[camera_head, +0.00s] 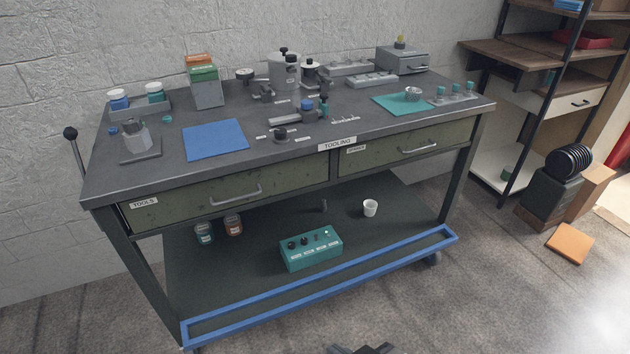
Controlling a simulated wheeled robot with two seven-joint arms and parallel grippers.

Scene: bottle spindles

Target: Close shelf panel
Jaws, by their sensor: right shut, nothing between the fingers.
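The workbench has an open lower shelf (260,265). A long blue rectangular frame (325,285), which looks like the shelf panel, runs along the shelf's front edge from lower left to right. It is narrow in this view, and I cannot tell its exact tilt. My right gripper (362,349) just shows at the bottom edge of the picture, shut and empty. It is in front of the blue frame and apart from it; most of it is cut off. My left gripper is out of view.
On the shelf are a teal control box (311,249), a white cup (370,208) and two small jars (204,232). Two green drawers (235,192) above are shut. The floor in front is clear. An orange block (568,244) lies at right.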

